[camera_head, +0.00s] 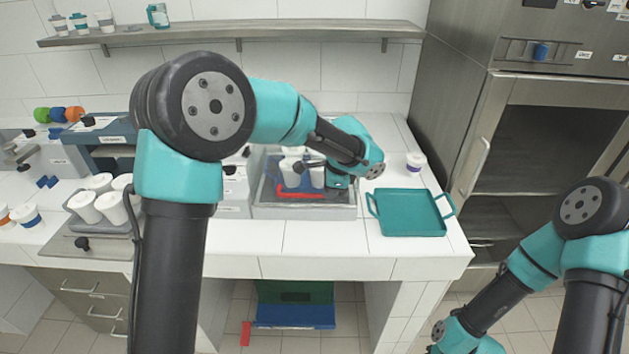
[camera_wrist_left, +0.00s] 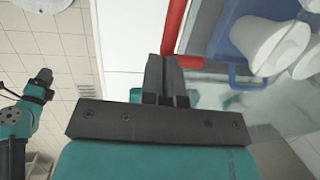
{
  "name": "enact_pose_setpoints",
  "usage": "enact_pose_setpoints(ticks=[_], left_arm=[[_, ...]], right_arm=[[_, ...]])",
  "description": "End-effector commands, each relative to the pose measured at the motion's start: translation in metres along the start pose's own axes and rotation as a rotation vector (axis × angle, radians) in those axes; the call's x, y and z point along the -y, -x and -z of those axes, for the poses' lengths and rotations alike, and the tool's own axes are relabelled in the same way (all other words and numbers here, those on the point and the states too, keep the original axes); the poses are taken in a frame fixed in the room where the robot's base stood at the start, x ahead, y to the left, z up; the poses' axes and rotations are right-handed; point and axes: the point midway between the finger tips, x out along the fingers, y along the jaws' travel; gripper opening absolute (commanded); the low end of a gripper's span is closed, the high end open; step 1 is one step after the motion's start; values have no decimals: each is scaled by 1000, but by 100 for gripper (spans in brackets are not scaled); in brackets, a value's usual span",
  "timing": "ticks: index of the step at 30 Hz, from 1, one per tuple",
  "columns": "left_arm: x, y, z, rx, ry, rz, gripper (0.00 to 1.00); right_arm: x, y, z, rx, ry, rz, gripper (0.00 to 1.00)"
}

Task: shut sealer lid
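A steel box with a grey rim (camera_head: 305,212), seemingly the sealer, stands on the counter at the middle. A red L-shaped bar (camera_head: 300,195) lies along its front and left side. White cups (camera_head: 291,172) in a blue holder stand inside, also seen in the left wrist view (camera_wrist_left: 254,36). A lid cannot be clearly picked out; my left arm covers part of the box. My left gripper (camera_wrist_left: 165,62) is over the box's right side, its fingers together beside the red bar (camera_wrist_left: 174,28); contact is unclear. My right gripper is below the head view's edge.
A teal tray (camera_head: 410,212) lies right of the box, with a small white and purple cup (camera_head: 415,162) behind it. A grey rack of white cups (camera_head: 100,222) stands at the left. A shelf (camera_head: 300,32) runs above; a steel oven (camera_head: 545,150) stands at the right.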

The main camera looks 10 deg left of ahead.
Motion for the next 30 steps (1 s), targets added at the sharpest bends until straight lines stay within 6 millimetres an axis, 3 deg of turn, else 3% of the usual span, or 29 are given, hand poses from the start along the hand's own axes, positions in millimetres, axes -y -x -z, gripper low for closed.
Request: enact_pose_setpoints(ticks=[1, 5, 16, 20, 30], left_arm=[[-6, -10, 2, 7, -4, -19, 0], [-7, -13, 2, 8, -4, -25, 0], [-7, -5, 1, 5, 1, -24, 0], [-6, 12, -1, 3, 4, -16, 0], [-7, 78, -4, -1, 10, -1, 0]], right_arm=[[0, 0, 0, 0, 0, 0, 39], [0, 0, 0, 0, -1, 0, 39], [0, 0, 0, 0, 0, 0, 39], [0, 0, 0, 0, 0, 0, 39], [0, 0, 0, 0, 0, 0, 39]])
